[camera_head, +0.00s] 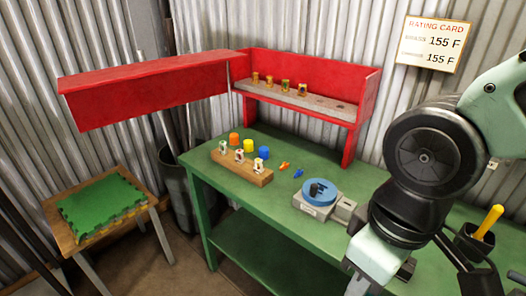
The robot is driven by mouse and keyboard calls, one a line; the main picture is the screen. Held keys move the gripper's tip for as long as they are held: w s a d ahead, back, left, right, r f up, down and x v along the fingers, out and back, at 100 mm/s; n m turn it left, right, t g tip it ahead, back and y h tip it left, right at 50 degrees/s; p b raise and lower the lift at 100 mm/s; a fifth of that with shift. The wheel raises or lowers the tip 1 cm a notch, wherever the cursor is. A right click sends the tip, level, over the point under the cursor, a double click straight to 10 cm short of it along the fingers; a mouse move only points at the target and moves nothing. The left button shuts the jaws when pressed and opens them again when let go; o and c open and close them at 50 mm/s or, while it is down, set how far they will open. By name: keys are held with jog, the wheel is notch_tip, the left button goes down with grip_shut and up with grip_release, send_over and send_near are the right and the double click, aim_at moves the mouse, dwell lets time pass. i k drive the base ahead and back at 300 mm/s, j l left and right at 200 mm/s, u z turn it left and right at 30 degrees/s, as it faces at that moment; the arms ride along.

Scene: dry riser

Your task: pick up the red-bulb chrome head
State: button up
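Three small chrome heads stand upright in a row on a wooden block (236,170) on the green bench: a left one (222,147), a middle one (239,156) and a right one (258,165). Their bulb colours are too small to tell surely, so I cannot say which has the red bulb. Several brass-coloured heads (285,86) stand on the shelf of the red cabinet. My arm comes in from the right and reaches down past the bottom edge. My gripper is not in view, and the arm hides part of the bench's right side.
A red hinged lid (150,92) juts out left. A dark cup (474,244) stands right. The bench's front-left top is clear.

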aim_at(239, 159)
jog(key=i+j+z, duration=0.15)
jog(key=j, duration=0.2)
jog(key=i+j+z, duration=0.15)
jog(key=j, duration=0.2)
jog(key=j+z, duration=0.15)
jog(key=j, duration=0.2)
jog(key=i+j+z, duration=0.1)
jog(key=j, duration=0.3)
jog(key=i+j, duration=0.1)
jog(key=j, duration=0.35)
jog(key=i+j, duration=0.1)
jog(key=j, duration=0.35)
jog(key=i+j, duration=0.1)
jog(key=j, duration=0.35)
jog(key=i+j+z, duration=0.1)
jog(key=j, duration=0.35)
